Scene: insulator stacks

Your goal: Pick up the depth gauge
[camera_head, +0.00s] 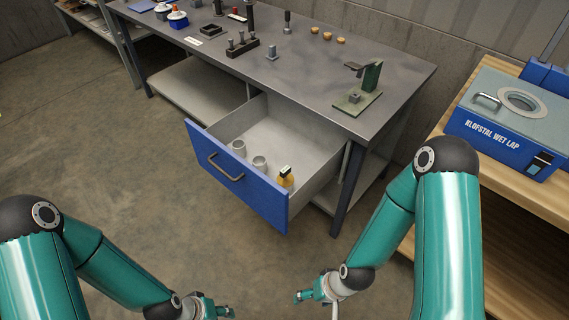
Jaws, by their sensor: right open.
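I cannot tell for certain which item is the depth gauge. A green upright stand (371,77) with a dark arm and a small block on its flat base is at the right end of the grey workbench (330,62). A small dark-handled upright tool (287,22) stands near the bench's back edge. My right gripper (316,303) is open and empty at the bottom of the view, in front of the drawer and away from the bench top. My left gripper (217,309) is at the bottom edge, partly cut off, and its opening is unclear.
Several metal parts and a dark rack (241,47) occupy the bench's left half. A lapping machine (510,122) stands on a wooden bench at right.

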